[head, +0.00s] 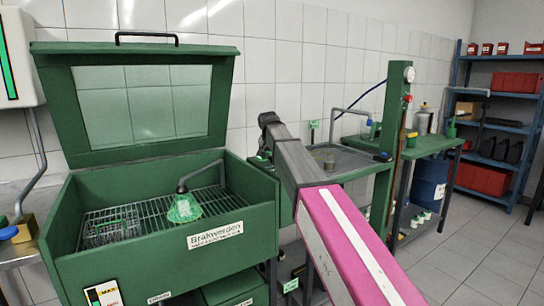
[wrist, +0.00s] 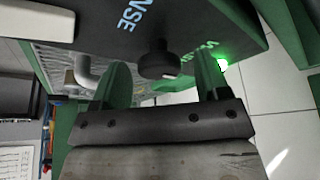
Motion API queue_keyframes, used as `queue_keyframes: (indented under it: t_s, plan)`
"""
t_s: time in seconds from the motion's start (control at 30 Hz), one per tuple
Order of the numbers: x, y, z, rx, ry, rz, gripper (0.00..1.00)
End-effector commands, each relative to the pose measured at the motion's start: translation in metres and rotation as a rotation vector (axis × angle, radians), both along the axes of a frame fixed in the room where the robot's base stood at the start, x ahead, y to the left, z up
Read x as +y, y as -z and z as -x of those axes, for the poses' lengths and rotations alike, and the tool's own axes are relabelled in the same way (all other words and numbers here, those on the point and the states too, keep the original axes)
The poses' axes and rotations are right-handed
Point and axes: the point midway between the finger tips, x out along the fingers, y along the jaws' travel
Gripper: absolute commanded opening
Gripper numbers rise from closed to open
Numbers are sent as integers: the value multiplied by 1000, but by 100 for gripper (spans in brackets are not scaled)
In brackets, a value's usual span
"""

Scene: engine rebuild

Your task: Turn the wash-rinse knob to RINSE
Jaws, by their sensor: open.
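The wash-rinse knob (wrist: 158,62) is a dark round knob on a dark panel (wrist: 190,22) in the wrist view. Blue lettering ending in "NSE" is on its upper left, and partly hidden green lettering is on its right. A small pale mark shows on the knob's lower right edge. My gripper (wrist: 161,68) is open, with one green finger on each side of the knob in the picture. I cannot tell whether either finger touches it. In the head view, my arm hides the knob and the gripper is not seen.
A green wash cabinet (head: 160,262) with a raised windowed lid (head: 140,100) stands at left, a wire basket (head: 112,228) inside. A green bench (head: 435,146) and blue shelves (head: 505,128) stand at right. A green light (wrist: 222,64) glows beside the panel. Tiled floor is clear at right.

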Motion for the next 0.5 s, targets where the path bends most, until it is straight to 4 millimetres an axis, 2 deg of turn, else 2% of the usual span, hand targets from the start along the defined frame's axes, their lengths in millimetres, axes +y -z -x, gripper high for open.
queue_keyframes:
  t_s: [0.13,0.17,0.2,0.3,0.5]
  plan:
    - [0,0,0,0,0,0,69]
    - [0,0,0,0,0,0,62]
    - [0,0,0,0,0,0,49]
    - [0,0,0,0,0,0,20]
    - [0,0,0,0,-4,0,20]
